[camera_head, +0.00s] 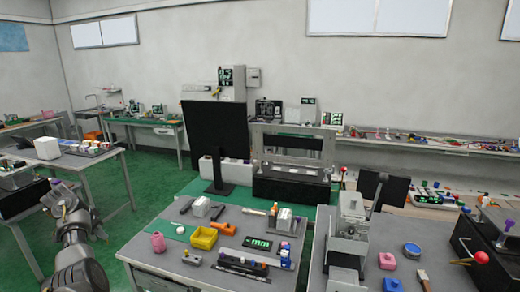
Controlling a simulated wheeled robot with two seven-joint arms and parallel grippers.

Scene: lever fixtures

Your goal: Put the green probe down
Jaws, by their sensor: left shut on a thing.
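My left gripper (62,202) is at the lower left, its arm coming up from the bottom edge. It is near the grey side table and a dark box there. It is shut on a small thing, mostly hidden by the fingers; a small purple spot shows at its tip. I cannot make out a green probe in this view. My right gripper is not in view.
A lever fixture (349,228) stands to the right. Green floor (150,190) is clear between the tables.

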